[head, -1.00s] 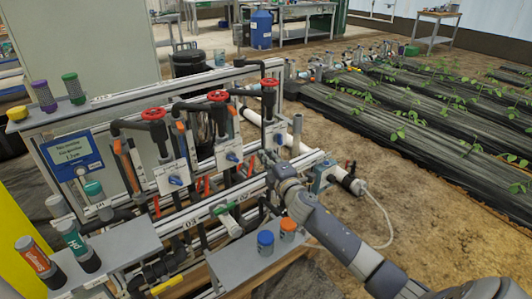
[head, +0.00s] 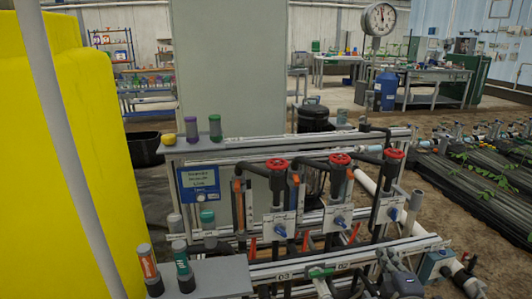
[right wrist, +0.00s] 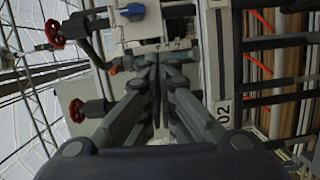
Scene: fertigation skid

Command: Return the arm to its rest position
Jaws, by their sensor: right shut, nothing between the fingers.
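My right gripper (head: 384,260) is at the bottom right of the head view, in front of the skid's lower pipes. In the right wrist view its two fingers (right wrist: 157,66) are together with nothing between them. A blue valve handle on a pale plate (right wrist: 132,12) lies past the fingertips there; I cannot tell how far. Most of my right arm is below the head picture. My left gripper is not in view.
The skid carries red handwheels (head: 338,159) and blue valve handles (head: 339,221). A grey shelf (head: 215,277) holds two labelled bottles. A yellow tank (head: 75,150) stands at the left. Planted rows (head: 470,170) lie at the right.

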